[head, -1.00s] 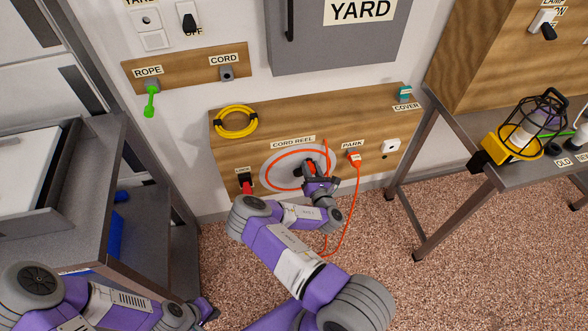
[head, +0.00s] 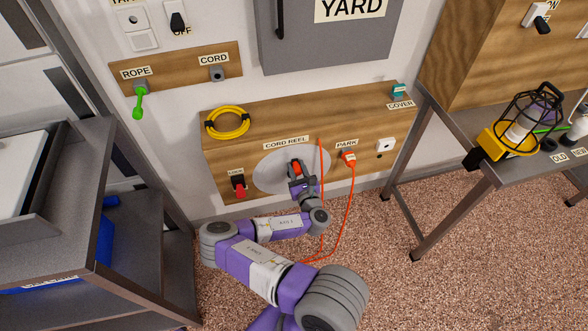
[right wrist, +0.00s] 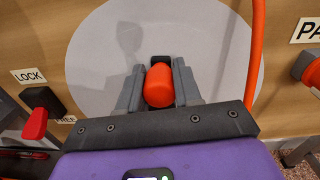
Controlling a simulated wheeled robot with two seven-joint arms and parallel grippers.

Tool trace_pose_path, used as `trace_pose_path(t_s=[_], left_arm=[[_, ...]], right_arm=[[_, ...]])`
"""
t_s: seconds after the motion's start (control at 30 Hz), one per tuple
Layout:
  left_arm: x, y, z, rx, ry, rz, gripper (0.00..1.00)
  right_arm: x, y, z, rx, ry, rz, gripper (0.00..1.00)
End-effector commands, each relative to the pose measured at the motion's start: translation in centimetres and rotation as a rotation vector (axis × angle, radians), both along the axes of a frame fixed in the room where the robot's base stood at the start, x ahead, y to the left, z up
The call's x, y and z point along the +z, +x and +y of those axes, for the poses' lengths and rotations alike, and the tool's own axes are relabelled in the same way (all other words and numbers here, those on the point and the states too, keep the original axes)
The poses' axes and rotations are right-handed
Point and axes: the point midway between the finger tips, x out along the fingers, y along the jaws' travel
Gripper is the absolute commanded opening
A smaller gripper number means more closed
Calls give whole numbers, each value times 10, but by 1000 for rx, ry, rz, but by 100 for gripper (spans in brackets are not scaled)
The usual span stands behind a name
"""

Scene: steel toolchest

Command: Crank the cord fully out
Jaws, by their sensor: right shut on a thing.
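The cord reel is a pale grey disc (head: 268,174) on the front of the wooden box, under the CORD REEL label. No orange loop shows on the visible part of its face. My right gripper (head: 297,168) is at the disc's right part, shut on the orange crank knob (right wrist: 159,86), which sits between its fingers in the right wrist view. The orange cord (head: 321,190) hangs to the right of the disc, reaches the floor and rises to the orange plug (head: 348,158) at PARK. The red lock lever (right wrist: 36,123) points down, near the partly hidden FREE label. My left gripper is out of view.
A coiled yellow cord (head: 228,122) lies on the box top. A teal cover piece (head: 398,90) and a white outlet (head: 386,145) are at the box's right. A grey shelf unit stands left; a table (head: 482,190) with a caged lamp (head: 525,125) stands right.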

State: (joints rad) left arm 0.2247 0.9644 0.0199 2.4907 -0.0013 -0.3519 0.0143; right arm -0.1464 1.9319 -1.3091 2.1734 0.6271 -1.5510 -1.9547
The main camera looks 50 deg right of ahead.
Motion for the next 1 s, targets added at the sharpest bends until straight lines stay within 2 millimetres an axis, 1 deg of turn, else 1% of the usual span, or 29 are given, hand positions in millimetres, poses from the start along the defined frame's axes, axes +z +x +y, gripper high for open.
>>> trace_pose_path(t_s=[0.2, 0.23, 0.37, 0.4, 0.63, 0.73, 0.83, 1.0], left_arm=[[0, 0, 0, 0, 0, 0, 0], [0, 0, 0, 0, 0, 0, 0], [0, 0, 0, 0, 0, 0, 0], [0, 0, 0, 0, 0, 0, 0], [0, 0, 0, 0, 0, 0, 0], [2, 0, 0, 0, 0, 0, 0], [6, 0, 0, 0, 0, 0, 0], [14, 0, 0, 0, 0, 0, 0]], right_arm=[[0, 1, 1, 2, 0, 0, 0], [0, 1, 1, 2, 0, 0, 36], [0, 1, 1, 1, 0, 0, 56], [0, 1, 1, 1, 1, 0, 59], [0, 0, 0, 0, 1, 0, 59], [0, -4, 3, -1, 2, 2, 59], [0, -15, 10, 0, 3, 4, 59], [1, -40, 26, 1, 1, 4, 59]])
